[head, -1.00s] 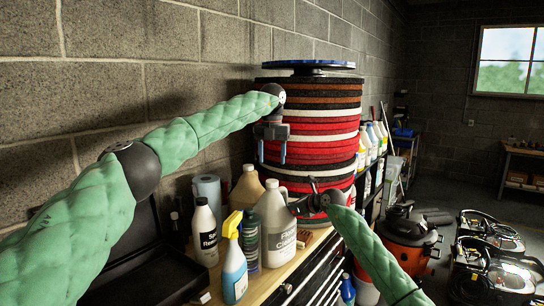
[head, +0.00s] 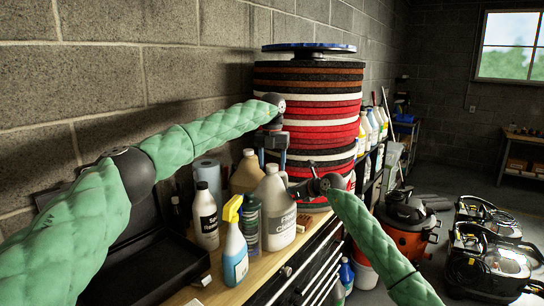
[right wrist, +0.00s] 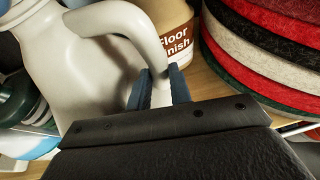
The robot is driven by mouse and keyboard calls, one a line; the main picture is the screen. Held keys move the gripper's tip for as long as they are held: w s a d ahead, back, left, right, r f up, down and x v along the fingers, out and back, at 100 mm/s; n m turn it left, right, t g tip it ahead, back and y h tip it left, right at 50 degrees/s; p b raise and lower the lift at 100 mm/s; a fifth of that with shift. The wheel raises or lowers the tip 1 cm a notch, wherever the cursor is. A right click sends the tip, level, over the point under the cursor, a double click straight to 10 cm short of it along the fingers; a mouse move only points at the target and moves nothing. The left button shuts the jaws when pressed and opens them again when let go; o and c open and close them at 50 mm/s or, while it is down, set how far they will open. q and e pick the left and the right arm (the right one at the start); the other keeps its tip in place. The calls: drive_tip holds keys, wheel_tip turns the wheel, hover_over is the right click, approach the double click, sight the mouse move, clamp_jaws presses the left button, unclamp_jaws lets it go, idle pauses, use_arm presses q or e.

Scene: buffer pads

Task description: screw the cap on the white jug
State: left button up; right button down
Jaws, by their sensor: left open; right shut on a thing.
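The white jug (head: 277,216) stands upright on the wooden bench top, its label partly readable as a cleaner. It also shows in the right wrist view (right wrist: 95,75). My right gripper (head: 298,189) is shut on the jug's handle; in the right wrist view its blue fingers (right wrist: 158,88) lie on both sides of the handle. My left gripper (head: 273,160) is open and points down just over the jug's top, a finger to each side. I cannot make out a separate cap, and the jug's mouth is too small to judge.
A tan jug (head: 246,173) stands close behind, with a tall stack of round pads (head: 315,110) beyond. An open black case (head: 150,270) lies further left.

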use_arm(q)
drive_tip(key=c, duration=1)
drive_tip(key=m, duration=0.5)
drive_tip(key=o, duration=1.1)
drive_tip(key=shift+r, duration=2.25)
drive_tip(key=shift+c, duration=0.5)
